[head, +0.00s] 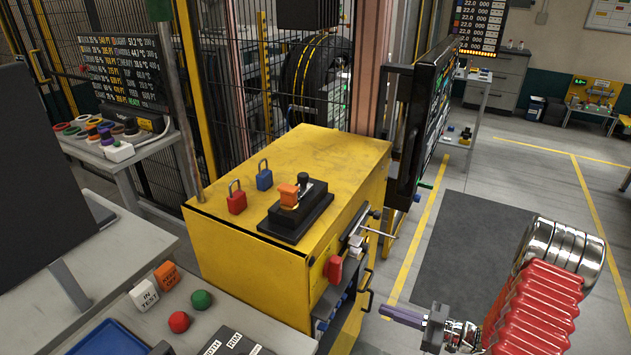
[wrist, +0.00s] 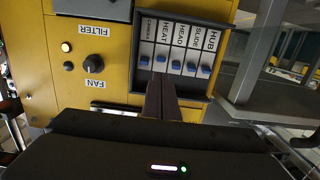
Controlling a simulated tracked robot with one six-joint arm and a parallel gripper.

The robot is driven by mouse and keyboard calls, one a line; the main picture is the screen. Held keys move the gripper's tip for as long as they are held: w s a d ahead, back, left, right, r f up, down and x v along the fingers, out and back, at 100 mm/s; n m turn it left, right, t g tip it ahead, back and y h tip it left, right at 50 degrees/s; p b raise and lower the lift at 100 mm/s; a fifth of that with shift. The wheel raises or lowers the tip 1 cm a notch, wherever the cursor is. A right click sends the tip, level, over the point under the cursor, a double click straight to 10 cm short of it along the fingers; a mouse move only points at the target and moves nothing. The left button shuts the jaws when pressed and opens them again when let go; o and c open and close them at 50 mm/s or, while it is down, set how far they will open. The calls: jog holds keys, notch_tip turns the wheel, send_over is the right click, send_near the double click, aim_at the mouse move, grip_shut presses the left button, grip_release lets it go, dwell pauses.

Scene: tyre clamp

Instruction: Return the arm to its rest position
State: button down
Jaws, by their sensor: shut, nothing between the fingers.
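My arm shows at the lower right of the head view, with red bellows (head: 540,310) and shiny metal rings (head: 560,245). My gripper (head: 388,312) points left from it, its slim dark fingers together and empty, to the right of the yellow cabinet (head: 225,260) and apart from it in the picture. In the wrist view the shut fingers (wrist: 160,88) point at a yellow panel (wrist: 105,15). Their tips overlap the lower part of a row of blue switches (wrist: 190,69) in a dark frame. I cannot tell whether they touch it.
A red padlock (head: 237,202), a blue padlock (head: 264,178) and a black box with an orange part (head: 295,212) sit on the cabinet. A red handle (head: 333,269) sticks out from its side. A screen (head: 425,115) stands behind. Floor around the dark mat (head: 470,240) is open.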

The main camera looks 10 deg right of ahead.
jog(key=d+f+m+g+h, duration=0.2)
jog(key=d+f+m+h, duration=0.2)
jog(key=d+f+h, duration=0.65)
jog(key=s+d+r+m+g+h, duration=0.35)
jog(key=d+r+h, duration=0.2)
jog(key=d, duration=0.25)
jog(key=s+a+r+m+g, duration=0.25)
jog(key=a+r, duration=0.25)
jog(key=r, duration=0.3)
jog(key=s+a+r+m+g, duration=0.2)
jog(key=s+a+r, duration=0.2)
jog(key=r, duration=0.4)
jog(key=s+a+r+n+t+y, duration=0.1)
jog(key=s+a+r+t, duration=0.1)
jog(key=a+r, duration=0.8)
jog(key=s+a+r+n+t+y, duration=0.1)
jog(key=s+a+r+t+y, duration=0.1)
jog(key=s+a+r, duration=0.3)
jog(key=a+r, duration=0.4)
jog(key=a, duration=0.7)
jog(key=shift+s+r+t, duration=0.2)
jog(key=shift+r+t, duration=0.1)
jog(key=shift+r, duration=0.1)
